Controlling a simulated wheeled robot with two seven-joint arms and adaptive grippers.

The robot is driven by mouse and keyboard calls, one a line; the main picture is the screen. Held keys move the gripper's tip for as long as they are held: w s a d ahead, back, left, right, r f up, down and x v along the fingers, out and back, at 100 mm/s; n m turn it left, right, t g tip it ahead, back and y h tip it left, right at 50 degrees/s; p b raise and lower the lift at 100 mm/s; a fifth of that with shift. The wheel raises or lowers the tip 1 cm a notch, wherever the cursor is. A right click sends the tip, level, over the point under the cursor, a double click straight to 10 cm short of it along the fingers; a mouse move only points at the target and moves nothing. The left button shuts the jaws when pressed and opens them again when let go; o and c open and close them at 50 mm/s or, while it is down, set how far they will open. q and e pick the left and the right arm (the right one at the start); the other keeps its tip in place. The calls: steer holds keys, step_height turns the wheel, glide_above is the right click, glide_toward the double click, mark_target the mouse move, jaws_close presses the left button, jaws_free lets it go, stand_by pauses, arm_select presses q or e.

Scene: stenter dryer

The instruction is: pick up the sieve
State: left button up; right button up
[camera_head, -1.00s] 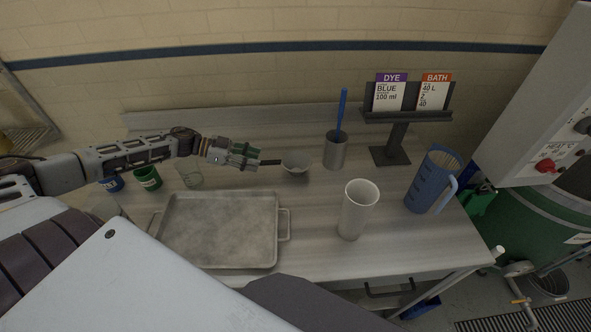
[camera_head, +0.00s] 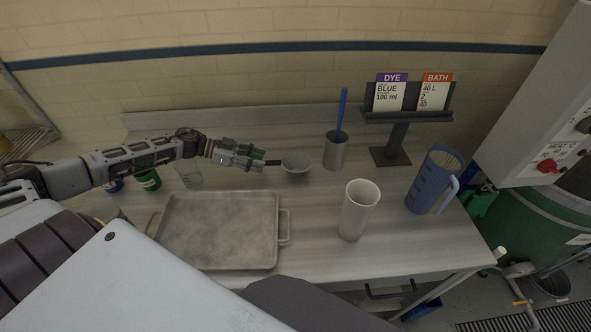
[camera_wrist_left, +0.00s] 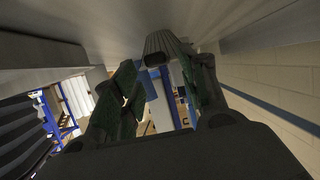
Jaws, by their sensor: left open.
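The sieve (camera_head: 296,163) is a small pale bowl with a short dark handle pointing left, on the back middle of the table. My left gripper (camera_head: 262,158) comes in from the left with green-padded fingers and is open. Its fingertips are at the handle's left end; the head view does not show clearly whether they touch it. In the left wrist view the two fingers (camera_wrist_left: 160,92) stand apart, with a grey ribbed shape beyond them that I cannot name surely. My right gripper is not in view.
A grey tray (camera_head: 284,238) lies at the front left. A metal cup (camera_head: 335,154) with a blue rod stands just right of the sieve. A white cup (camera_head: 357,212), a blue jug (camera_head: 424,188) and a card stand (camera_head: 391,156) are further right. A clear glass (camera_head: 189,175) is below my left arm.

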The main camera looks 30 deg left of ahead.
mark_target(270, 162)
arm_select(q)
steer(key=shift+x, duration=2.1)
steer(key=shift+w, duration=0.1)
steer(key=shift+c, duration=0.4)
jaws_close()
